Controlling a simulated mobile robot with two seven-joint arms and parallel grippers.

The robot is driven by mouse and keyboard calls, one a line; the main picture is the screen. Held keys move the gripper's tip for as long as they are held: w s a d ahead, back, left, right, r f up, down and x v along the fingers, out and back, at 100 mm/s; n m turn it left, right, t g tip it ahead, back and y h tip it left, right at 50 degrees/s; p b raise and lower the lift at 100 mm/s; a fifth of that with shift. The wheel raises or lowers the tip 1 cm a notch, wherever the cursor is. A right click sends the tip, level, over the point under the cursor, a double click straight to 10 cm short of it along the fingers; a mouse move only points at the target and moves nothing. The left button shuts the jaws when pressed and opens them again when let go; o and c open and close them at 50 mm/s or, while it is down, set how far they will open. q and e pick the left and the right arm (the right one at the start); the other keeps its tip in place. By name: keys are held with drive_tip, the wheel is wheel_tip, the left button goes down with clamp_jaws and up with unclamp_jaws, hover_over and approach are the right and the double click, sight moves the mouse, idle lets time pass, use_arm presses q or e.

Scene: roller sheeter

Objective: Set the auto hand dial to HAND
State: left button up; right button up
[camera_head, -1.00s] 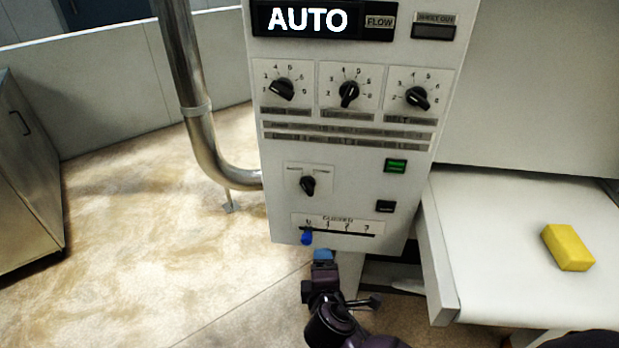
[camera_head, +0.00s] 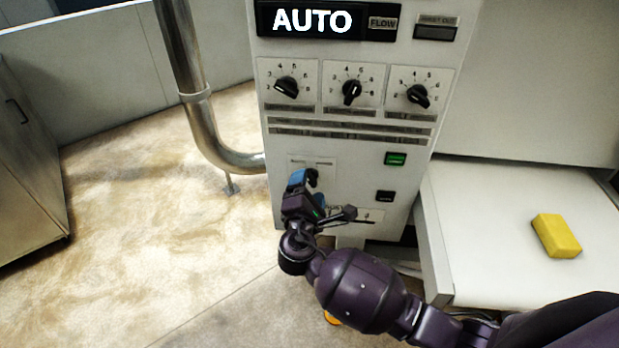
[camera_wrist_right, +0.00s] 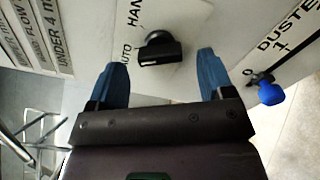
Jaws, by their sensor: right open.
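The auto hand dial is a black knob (camera_wrist_right: 160,48) on a white plate, with AUTO and HAND printed beside it in the right wrist view. In the head view my right gripper covers most of it, and only its plate (camera_head: 312,162) shows clearly. My right gripper (camera_wrist_right: 166,75) is open, its two blue fingers on either side of the knob and a little short of it; I see no contact. In the head view the right gripper (camera_head: 303,178) is in front of the panel's lower left. The display (camera_head: 312,20) reads AUTO. My left gripper is not in view.
Three numbered dials (camera_head: 352,90) sit above on the control panel (camera_head: 350,155). A green button (camera_head: 396,159) and a black button (camera_head: 385,196) are to the right. The duster slider's blue knob (camera_wrist_right: 270,93) is close to the right finger. A yellow block (camera_head: 556,235) lies on the white table.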

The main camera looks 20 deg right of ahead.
drive_tip(key=shift+x, duration=1.5)
drive_tip(key=c, duration=0.9)
